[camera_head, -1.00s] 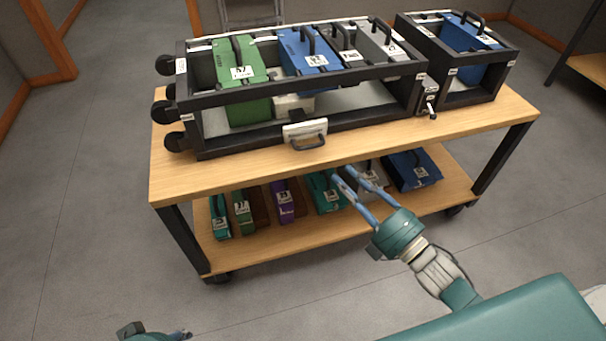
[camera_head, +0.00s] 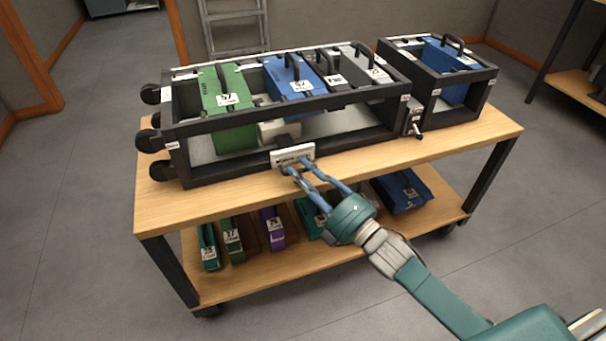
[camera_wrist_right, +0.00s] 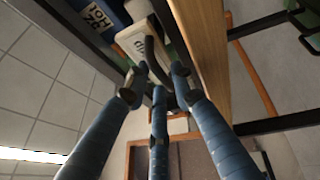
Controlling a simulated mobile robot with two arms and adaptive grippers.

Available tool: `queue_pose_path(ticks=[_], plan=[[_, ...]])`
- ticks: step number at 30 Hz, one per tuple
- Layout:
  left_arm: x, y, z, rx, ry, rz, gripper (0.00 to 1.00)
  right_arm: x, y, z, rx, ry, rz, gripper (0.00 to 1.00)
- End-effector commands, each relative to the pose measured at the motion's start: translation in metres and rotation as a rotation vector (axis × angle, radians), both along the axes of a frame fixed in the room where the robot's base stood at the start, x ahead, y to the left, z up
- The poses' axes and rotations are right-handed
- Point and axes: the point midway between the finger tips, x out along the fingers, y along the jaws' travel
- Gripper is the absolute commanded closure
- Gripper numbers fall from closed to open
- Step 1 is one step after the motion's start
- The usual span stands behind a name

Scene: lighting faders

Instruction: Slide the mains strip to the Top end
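A white labelled plate with a dark handle (camera_head: 292,154) sits on the front rail of the long black frame (camera_head: 230,122); its label is too small to read in the head view, so I cannot confirm it is the mains strip. My right gripper (camera_head: 296,167) is at this handle, its blue fingers apart. In the right wrist view the pale plate (camera_wrist_right: 134,42) and its dark bar (camera_wrist_right: 152,58) lie just beyond the fingertips (camera_wrist_right: 160,88). The bar reaches in between the fingers; firm contact cannot be told. My left gripper is out of view.
The frame holds a green case (camera_head: 230,108), a blue case (camera_head: 290,78) and grey ones. A smaller frame (camera_head: 440,85) stands to its right on the wooden cart (camera_head: 220,205). Several cases lie on the lower shelf (camera_head: 265,268). The floor in front is clear.

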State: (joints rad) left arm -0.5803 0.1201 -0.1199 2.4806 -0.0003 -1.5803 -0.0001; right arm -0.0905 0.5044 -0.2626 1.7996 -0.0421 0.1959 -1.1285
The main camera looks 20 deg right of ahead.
Motion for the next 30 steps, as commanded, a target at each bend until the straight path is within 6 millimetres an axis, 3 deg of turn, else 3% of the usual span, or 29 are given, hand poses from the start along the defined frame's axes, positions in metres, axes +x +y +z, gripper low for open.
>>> queue_pose_path(ticks=[4,8,19,23,30], plan=[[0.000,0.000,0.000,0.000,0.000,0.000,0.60,0.000,0.000,0.000,0.000,0.000,0.000,0.76],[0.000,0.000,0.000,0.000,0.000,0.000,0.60,0.000,0.000,0.000,0.001,0.000,0.000,1.00],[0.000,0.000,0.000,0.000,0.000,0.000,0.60,0.000,-0.009,-0.001,-0.004,0.002,-0.003,1.00],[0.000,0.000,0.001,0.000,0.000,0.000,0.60,0.001,-0.030,-0.001,-0.007,0.002,-0.004,1.00],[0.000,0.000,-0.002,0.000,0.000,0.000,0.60,0.004,-0.100,-0.002,-0.012,0.003,-0.009,1.00]])
